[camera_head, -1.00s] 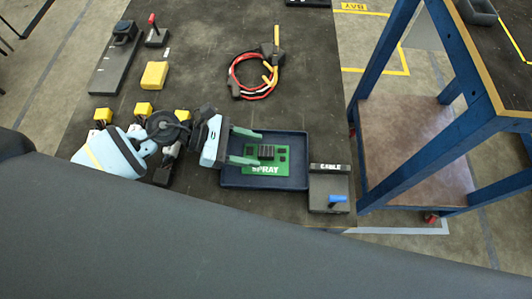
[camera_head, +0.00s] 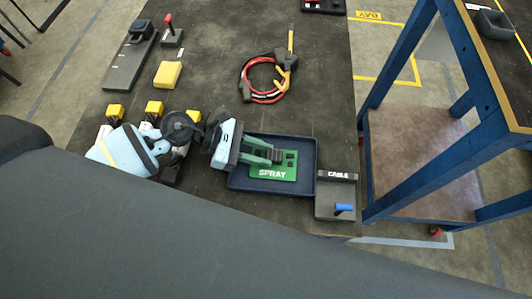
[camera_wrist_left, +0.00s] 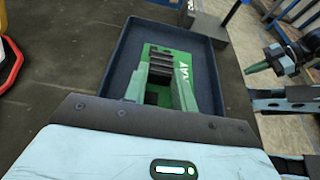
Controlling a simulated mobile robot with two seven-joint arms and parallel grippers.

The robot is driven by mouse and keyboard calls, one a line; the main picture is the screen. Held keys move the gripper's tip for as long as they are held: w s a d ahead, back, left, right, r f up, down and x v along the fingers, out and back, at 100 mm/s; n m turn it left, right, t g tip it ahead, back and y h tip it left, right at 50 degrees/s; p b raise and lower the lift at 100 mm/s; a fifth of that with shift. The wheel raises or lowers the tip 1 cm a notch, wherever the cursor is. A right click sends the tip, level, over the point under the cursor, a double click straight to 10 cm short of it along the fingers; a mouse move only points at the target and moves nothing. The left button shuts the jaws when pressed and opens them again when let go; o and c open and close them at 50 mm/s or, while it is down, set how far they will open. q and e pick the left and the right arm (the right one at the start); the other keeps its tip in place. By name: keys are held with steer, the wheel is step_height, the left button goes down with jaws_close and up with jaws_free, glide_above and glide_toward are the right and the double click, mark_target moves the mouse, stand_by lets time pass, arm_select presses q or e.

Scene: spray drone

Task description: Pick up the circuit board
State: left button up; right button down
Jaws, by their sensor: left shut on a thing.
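The green circuit board (camera_head: 285,172), marked SPRAY, lies in the dark blue tray (camera_head: 307,187) on the black table. It also shows in the left wrist view (camera_wrist_left: 193,82), partly covered by my fingers. My left gripper (camera_head: 272,156) reaches in from the left, its green fingers shut on the dark ribbed block on top of the board. In the left wrist view the fingers (camera_wrist_left: 162,85) are close together around this block. I cannot tell whether the board is clear of the tray floor.
A block marked CABLE (camera_head: 336,176) with a blue handle stands right of the tray. A red cable loop (camera_head: 262,85) lies behind it. A yellow block (camera_head: 168,74) and several yellow-topped parts are at left. A blue-framed bench (camera_head: 400,120) stands to the right.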

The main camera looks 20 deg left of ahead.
arm_select(q)
steer(key=shift+r, duration=0.55)
step_height(320, 180, up, 3)
steer(key=shift+s+f, duration=0.15)
steer(key=shift+f, duration=0.05)
steer(key=s+a, duration=0.1)
steer(key=s, duration=0.4)
steer(key=s+a+r, duration=0.1)
steer(key=s+a, duration=0.1)
steer(key=s, duration=0.3)
steer(key=s+a, duration=0.1)
steer(key=s, duration=0.4)
steer(key=shift+a+r, duration=0.15)
